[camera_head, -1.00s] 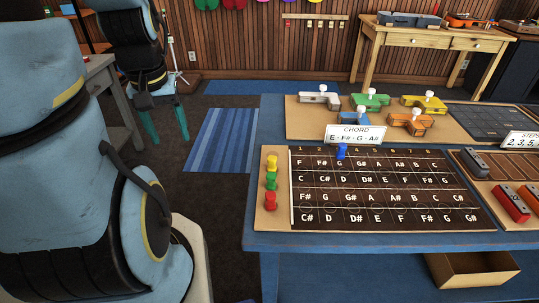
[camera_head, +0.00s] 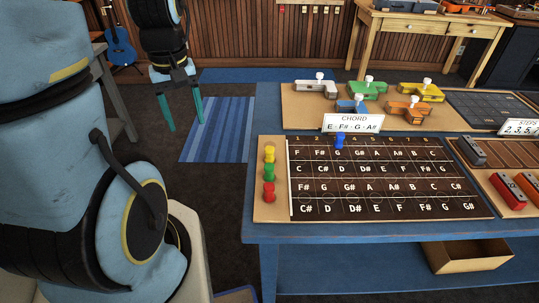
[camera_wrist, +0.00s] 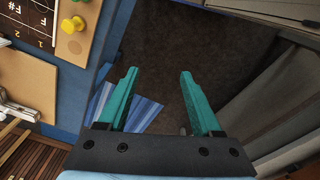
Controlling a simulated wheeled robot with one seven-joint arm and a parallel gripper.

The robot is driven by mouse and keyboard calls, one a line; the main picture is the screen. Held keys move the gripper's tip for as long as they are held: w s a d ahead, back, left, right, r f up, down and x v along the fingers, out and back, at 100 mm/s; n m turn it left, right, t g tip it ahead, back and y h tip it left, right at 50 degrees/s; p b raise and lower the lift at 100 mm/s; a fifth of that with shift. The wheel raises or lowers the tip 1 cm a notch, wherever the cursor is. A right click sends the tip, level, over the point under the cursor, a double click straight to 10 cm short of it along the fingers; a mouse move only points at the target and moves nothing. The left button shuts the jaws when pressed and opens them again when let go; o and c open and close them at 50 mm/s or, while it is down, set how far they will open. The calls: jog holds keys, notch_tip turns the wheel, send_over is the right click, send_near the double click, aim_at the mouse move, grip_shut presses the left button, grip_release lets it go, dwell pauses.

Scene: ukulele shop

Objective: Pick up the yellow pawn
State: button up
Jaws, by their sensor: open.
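The yellow pawn (camera_head: 269,154) stands at the back of a column of pawns on the tan strip at the left edge of the fretboard chart (camera_head: 380,180). The green pawn (camera_head: 269,170) and the red pawn (camera_head: 269,190) stand in front of it. In the wrist view the yellow pawn (camera_wrist: 73,25) shows at upper left, to the left of and beyond my fingertips. My gripper (camera_head: 184,126) is open and empty, its teal fingers pointing down over the floor and striped rug, left of the table. Its fingers also show in the wrist view (camera_wrist: 160,73).
Several coloured clamp-like pieces lie on a tan board (camera_head: 297,117) behind. The blue table's left edge (camera_head: 247,190) lies between my gripper and the pawns.

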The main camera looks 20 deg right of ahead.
jog(key=d+f+n+y+b, duration=0.1)
jog(key=d+f+n, duration=0.15)
jog(key=d, duration=0.35)
jog(key=d+f+n+y, duration=0.1)
jog(key=d+f+n, duration=0.15)
jog(key=d, duration=0.35)
jog(key=n+t+y, duration=0.2)
jog(key=n, duration=0.3)
send_near(270, 149)
jog(key=x, duration=0.5)
jog(key=shift+w+r, duration=0.15)
jog(key=shift+w, duration=0.15)
jog(key=shift+s+p+x, duration=0.15)
jog(key=shift+p+x, duration=0.25)
jog(key=shift+x, duration=1.05)
jog(key=shift+s+p+x, duration=0.15)
jog(key=shift+p+x, duration=0.2)
jog(key=shift+x, duration=1.1)
jog(key=shift+d, duration=0.1)
jog(key=shift+c, duration=0.3)
grip_shut()
